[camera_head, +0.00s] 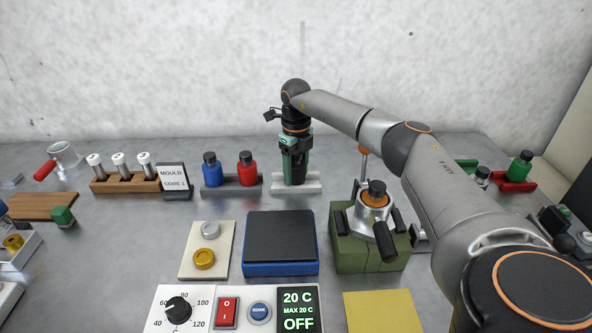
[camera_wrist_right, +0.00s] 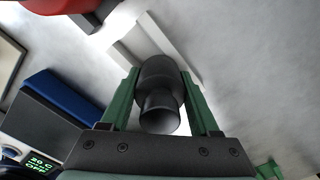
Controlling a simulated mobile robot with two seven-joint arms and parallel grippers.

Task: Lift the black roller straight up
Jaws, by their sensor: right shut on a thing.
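The black roller (camera_head: 299,172) is upright at the grey stand (camera_head: 310,187) at the back middle of the table. My right gripper (camera_head: 296,160) points down over the stand, its green fingers on either side of the roller and shut on it. In the right wrist view the roller (camera_wrist_right: 160,75) shows as a dark stepped cylinder between the two green fingers. The roller's lower end is close to the stand; I cannot tell whether it touches. My left gripper is not in view.
Blue (camera_head: 212,172) and red (camera_head: 247,172) bottles stand in a rack just left of the stand. A green block with a metal fixture (camera_head: 370,240) stands in front right, under my right arm. A dark-topped blue box (camera_head: 281,240) lies in front. Above the stand is clear wall.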

